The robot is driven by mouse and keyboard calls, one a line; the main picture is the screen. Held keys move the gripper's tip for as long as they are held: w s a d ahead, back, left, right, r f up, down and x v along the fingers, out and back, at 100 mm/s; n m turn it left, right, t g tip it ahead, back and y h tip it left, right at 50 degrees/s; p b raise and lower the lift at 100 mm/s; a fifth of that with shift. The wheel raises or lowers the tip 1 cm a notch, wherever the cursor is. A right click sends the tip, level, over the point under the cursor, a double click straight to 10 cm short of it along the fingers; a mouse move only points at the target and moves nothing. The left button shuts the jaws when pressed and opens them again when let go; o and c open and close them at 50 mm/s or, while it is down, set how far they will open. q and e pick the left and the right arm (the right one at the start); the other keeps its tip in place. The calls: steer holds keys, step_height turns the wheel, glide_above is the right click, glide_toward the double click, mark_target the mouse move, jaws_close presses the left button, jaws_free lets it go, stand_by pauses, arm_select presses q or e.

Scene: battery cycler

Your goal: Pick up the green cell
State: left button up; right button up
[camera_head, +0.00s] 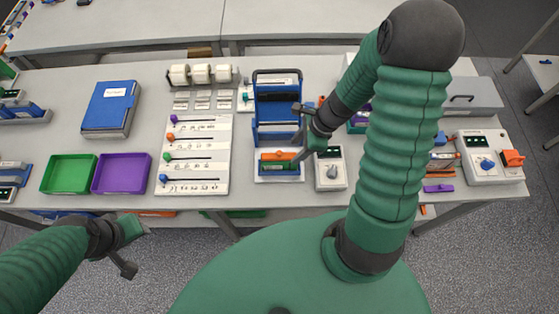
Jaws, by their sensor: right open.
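A blue open-fronted fixture (277,131) stands at the middle of the table. In its front part an orange piece (278,155) lies just behind a dark green cell-like piece (279,167); they are small, and I cannot be sure that the green one is the cell. My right gripper (299,132) is open and empty at the right side of the fixture, close to these pieces; whether it touches anything cannot be told. My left gripper (136,248) is in front of the table's front edge, its fingers apart and empty.
A green tray (69,174) and a purple tray (122,174) stand at left, below a blue binder (110,106). A white slider panel (197,154) is left of the fixture. A small meter (331,169) stands close on its right. My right arm hides part of the table.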

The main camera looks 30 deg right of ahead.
mark_target(280, 161)
steer(key=x, duration=0.4)
steer(key=shift+w+d+f, duration=0.1)
steer(key=shift+w+f, duration=0.1)
steer(key=shift+f, duration=0.1)
steer(key=shift+w+a+f, duration=0.2)
steer(key=shift+w+f, duration=0.3)
steer(key=shift+f, duration=0.05)
steer(key=shift+w+a+f, duration=0.2)
steer(key=shift+w+f, duration=0.25)
steer(key=shift+f, duration=0.05)
steer(key=a+f, duration=0.2)
steer(key=f, duration=0.1)
steer(key=shift+w+a+b, duration=0.1)
steer(key=shift+a+b, duration=0.1)
steer(key=shift+b, duration=0.2)
steer(key=shift+a+f, duration=0.15)
arm_select(q)
steer(key=shift+w+f, duration=0.4)
steer(key=shift+f, duration=0.35)
arm_select(e)
steer(key=shift+w+d+f, duration=0.15)
steer(key=shift+w+d, duration=0.05)
steer(key=shift+d, duration=0.05)
steer(key=c, duration=0.5)
arm_select(q)
steer(key=shift+w, duration=0.15)
arm_select(e)
steer(key=shift+s+a, duration=0.1)
jaws_close()
